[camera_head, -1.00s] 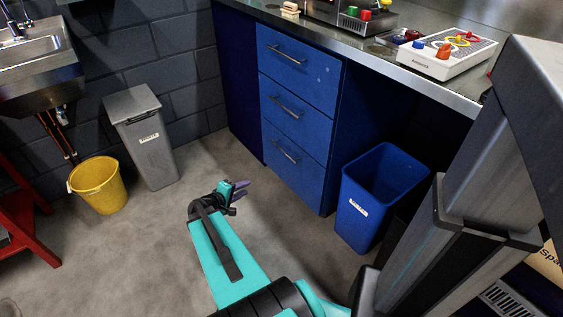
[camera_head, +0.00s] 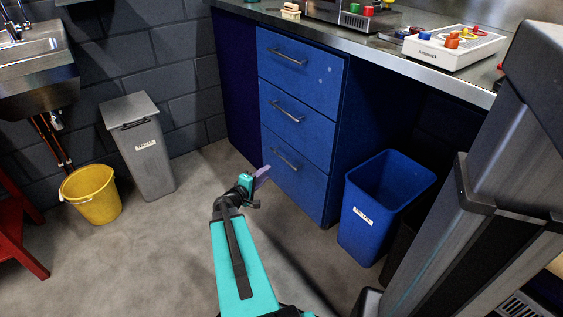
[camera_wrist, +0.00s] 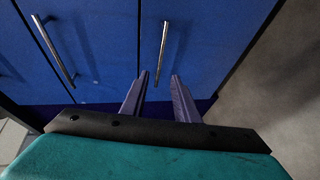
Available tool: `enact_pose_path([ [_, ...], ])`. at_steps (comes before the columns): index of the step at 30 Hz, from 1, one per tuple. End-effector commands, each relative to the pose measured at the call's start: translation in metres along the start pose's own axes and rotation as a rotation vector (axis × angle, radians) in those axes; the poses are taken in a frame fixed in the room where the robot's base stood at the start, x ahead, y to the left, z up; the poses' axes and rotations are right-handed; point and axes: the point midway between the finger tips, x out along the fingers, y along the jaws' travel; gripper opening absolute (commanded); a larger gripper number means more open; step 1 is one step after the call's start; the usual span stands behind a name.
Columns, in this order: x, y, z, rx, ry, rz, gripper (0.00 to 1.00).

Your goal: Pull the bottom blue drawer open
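The bottom blue drawer (camera_head: 300,190) is the lowest of three in the blue cabinet, and its front looks flush and shut. Its silver bar handle (camera_head: 286,158) runs along the upper part of the front. My gripper (camera_head: 265,171) is just left of and below that handle, in front of the drawer. In the wrist view my gripper (camera_wrist: 160,76) has its two purple fingers apart with nothing between them. The bottom handle (camera_wrist: 163,50) stands just beyond the fingertips, roughly in line with the gap. The bottom drawer front (camera_wrist: 215,45) fills the right of that view.
The middle drawer handle (camera_wrist: 55,50) is at the left in the wrist view. A blue bin (camera_head: 368,235) stands right of the cabinet. A grey bin (camera_head: 147,155) and a yellow bucket (camera_head: 92,197) stand at the left. The floor (camera_head: 160,255) before the drawers is clear.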

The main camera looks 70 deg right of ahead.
Motion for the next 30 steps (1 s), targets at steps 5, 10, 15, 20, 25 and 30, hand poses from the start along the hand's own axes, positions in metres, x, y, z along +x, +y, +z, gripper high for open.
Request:
enact_pose_path([
  [5,0.008,-0.001,-0.001,0.001,0.000,0.000,0.28],
  [10,0.025,-0.002,0.000,0.001,-0.003,0.000,0.28],
  [15,0.047,-0.003,0.000,0.000,-0.003,0.000,0.28],
  [20,0.069,-0.002,-0.001,0.002,-0.002,0.000,0.28],
  [25,0.090,-0.002,0.000,0.001,-0.002,-0.001,0.28],
  [30,0.112,-0.002,0.000,0.000,-0.002,0.000,0.28],
])
